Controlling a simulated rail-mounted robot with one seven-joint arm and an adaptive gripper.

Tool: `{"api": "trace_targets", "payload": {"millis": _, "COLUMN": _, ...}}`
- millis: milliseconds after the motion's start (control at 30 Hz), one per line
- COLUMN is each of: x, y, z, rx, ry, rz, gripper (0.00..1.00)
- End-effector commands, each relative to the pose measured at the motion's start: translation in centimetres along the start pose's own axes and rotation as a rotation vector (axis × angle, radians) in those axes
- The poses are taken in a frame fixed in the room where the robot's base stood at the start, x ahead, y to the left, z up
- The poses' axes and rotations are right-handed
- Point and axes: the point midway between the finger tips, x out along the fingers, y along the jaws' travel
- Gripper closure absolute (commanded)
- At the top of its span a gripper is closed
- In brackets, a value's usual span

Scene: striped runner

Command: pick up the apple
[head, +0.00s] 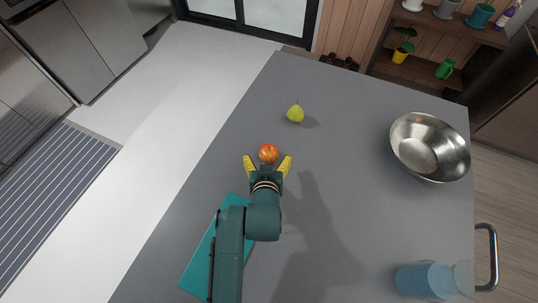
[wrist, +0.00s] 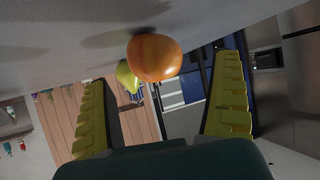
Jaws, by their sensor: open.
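The apple (head: 269,153) is red-orange and sits on the grey counter, just beyond my gripper's fingertips in the head view. My gripper (head: 267,163) is open, with its yellow fingers spread and nothing between them. In the wrist view the apple (wrist: 154,57) shows near the top centre, ahead of the open gripper (wrist: 163,95), between the lines of the two fingers. I cannot tell from the views whether a finger touches it.
A green pear (head: 295,114) stands beyond the apple; it shows partly behind it in the wrist view (wrist: 126,77). A steel bowl (head: 430,147) is at the right. A teal board (head: 204,258) lies under my arm. A blue translucent bottle (head: 434,280) is at the lower right.

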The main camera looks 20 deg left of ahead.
Motion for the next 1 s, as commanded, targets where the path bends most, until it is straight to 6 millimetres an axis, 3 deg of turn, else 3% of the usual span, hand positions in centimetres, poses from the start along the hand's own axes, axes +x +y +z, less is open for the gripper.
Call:
{"api": "trace_targets", "payload": {"millis": 200, "x": 3.8, "y": 0.5, "z": -0.1, "rx": 0.000, "ry": 0.002, "rz": 0.000, "gripper": 0.06}}
{"api": "trace_targets", "payload": {"millis": 467, "x": 4.2, "y": 0.5, "z": -0.2, "rx": 0.000, "ry": 0.001, "rz": 0.000, "gripper": 0.06}}
{"api": "trace_targets", "payload": {"millis": 900, "x": 4.2, "y": 0.5, "z": -0.2, "rx": 0.000, "ry": 0.001, "rz": 0.000, "gripper": 0.85}}
{"api": "trace_targets", "payload": {"millis": 1000, "x": 4.2, "y": 0.5, "z": -0.2, "rx": 0.000, "ry": 0.001, "rz": 0.000, "gripper": 0.85}}
